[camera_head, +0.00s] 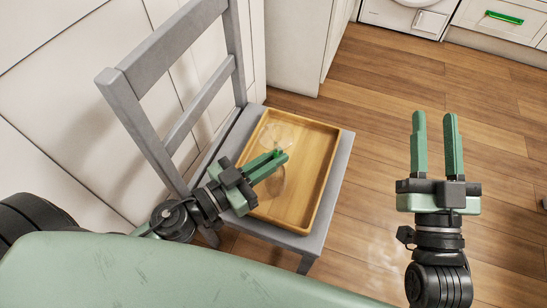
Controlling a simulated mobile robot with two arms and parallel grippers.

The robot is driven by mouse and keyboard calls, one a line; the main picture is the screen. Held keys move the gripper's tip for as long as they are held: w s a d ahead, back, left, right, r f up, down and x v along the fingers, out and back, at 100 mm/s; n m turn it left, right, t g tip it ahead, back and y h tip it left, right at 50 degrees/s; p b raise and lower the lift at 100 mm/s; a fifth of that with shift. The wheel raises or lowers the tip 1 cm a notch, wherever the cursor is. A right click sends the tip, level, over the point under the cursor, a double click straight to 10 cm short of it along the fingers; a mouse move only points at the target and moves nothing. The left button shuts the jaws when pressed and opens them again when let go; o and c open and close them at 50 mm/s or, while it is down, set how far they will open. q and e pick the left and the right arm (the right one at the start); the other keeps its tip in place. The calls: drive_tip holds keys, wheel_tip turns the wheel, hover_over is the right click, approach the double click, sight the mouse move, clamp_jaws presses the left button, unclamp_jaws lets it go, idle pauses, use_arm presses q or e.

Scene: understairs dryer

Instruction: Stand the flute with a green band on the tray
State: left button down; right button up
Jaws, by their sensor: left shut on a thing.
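The wooden tray (296,214) lies on the seat of a grey chair, left of the middle. My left gripper (281,156) reaches over the tray from the left and is shut on a clear glass flute (276,135). The glass is faint: a pale round outline shows above the fingertips, and more clear glass below them. A bit of green shows at the fingertips; I cannot tell the band from the green fingers. I cannot tell whether the flute touches the tray. My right gripper (434,118) is open and empty over the floor at the right.
The chair's grey backrest (150,115) rises left of the tray, close to my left arm. White panels stand behind it. The tray's raised rim surrounds its floor, which looks otherwise empty. Wooden floor (390,75) is clear to the right. A white appliance (405,18) and cabinets stand at the back.

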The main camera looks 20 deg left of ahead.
use_arm(q)
drive_tip(key=shift+f, duration=0.1)
use_arm(e)
drive_tip(key=shift+r, duration=0.1)
use_arm(q)
drive_tip(key=c, duration=1.6)
unclamp_jaws()
drive_tip(key=shift+o, duration=0.2)
use_arm(e)
drive_tip(key=shift+s+r, duration=0.1)
drive_tip(key=shift+r, duration=0.1)
